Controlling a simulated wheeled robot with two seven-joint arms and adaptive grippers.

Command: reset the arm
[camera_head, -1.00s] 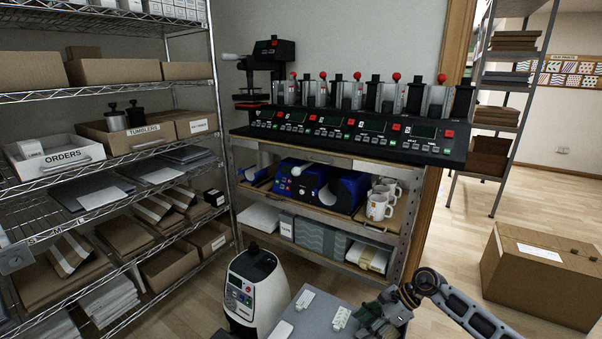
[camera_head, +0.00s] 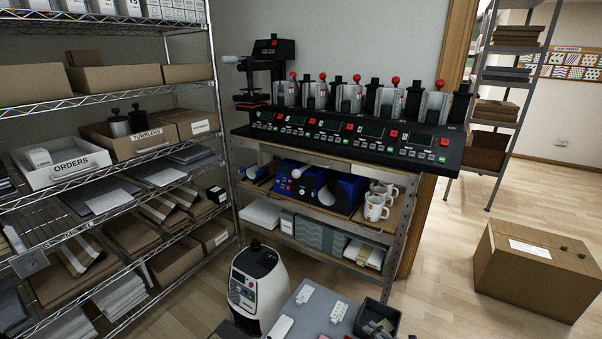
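Neither of my grippers shows in the head view, and no forearm shows. The lower right, where an arm was earlier, now shows a dark open bin (camera_head: 378,318) with dark items in it. The bin stands at the right of a grey top (camera_head: 318,322) that carries small white items (camera_head: 338,311). Whether either gripper holds anything cannot be seen.
A bench ahead carries a row of mug presses (camera_head: 350,125) with red knobs. White mugs (camera_head: 375,208) and a blue machine (camera_head: 300,183) stand on its shelf. Wire shelving (camera_head: 112,172) is at left. A cardboard box (camera_head: 530,270) is on the floor at right.

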